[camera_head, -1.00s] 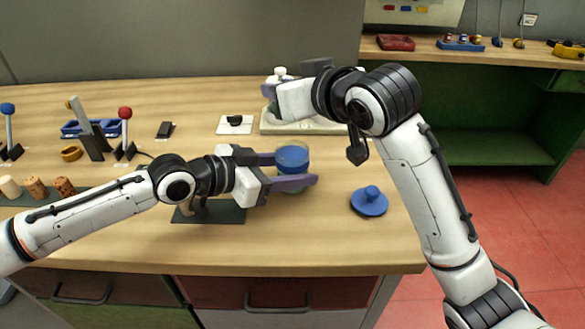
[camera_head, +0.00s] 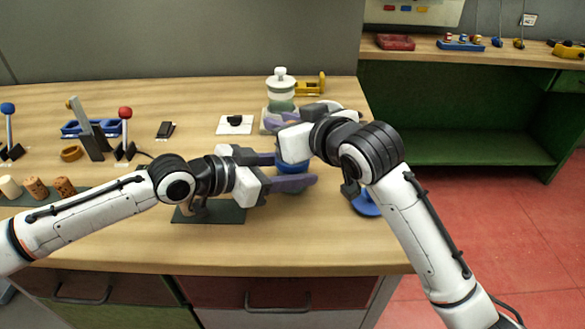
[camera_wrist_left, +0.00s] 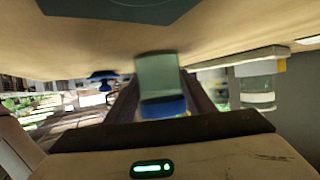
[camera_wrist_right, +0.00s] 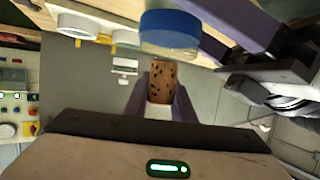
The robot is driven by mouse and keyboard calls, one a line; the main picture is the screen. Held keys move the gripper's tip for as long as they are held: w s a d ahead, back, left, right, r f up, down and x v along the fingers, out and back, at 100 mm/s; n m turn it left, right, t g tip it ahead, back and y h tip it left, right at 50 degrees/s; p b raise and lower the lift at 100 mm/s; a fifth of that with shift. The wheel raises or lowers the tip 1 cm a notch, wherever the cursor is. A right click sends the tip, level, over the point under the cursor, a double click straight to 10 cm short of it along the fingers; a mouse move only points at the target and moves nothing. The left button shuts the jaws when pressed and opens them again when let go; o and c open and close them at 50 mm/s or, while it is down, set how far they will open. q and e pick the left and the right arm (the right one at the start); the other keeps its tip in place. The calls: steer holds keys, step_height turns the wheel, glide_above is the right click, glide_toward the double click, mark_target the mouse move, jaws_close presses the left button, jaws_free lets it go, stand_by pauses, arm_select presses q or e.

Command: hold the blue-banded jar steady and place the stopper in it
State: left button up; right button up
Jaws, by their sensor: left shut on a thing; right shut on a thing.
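The blue-banded jar (camera_head: 291,166) is between the purple fingers of my left gripper (camera_head: 293,173), which is shut on it above the front part of the table. The jar also shows in the left wrist view (camera_wrist_left: 160,80), with its blue band. My right gripper (camera_wrist_right: 160,95) is shut on a speckled brown cork stopper (camera_wrist_right: 161,82). In the right wrist view the stopper's far end is at or close to the jar's clear rim (camera_wrist_right: 170,50); I cannot tell whether it is inside. In the head view my right gripper hides the stopper and the jar's top.
A blue knobbed disc (camera_head: 364,205) lies right of the jar, partly behind my right arm. A white-lidded jar (camera_head: 281,88) stands behind. Loose corks (camera_head: 36,188) stand at the left. A dark green mat (camera_head: 222,213) lies under my left gripper. The front table strip is clear.

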steer(key=shift+f, duration=1.9)
arm_select(q)
steer(key=shift+r, duration=0.15)
arm_select(e)
steer(key=shift+s+d+f, duration=0.1)
steer(key=shift+s+f, duration=0.05)
steer(key=shift+f, duration=0.6)
steer(key=o, duration=1.1)
steer(key=shift+c, duration=0.2)
arm_select(q)
steer(key=shift+w+a, duration=0.1)
steer(key=shift+w, duration=0.05)
arm_select(e)
steer(key=r+v, duration=0.1)
steer(key=v, duration=1.1)
steer(key=shift+r, duration=0.4)
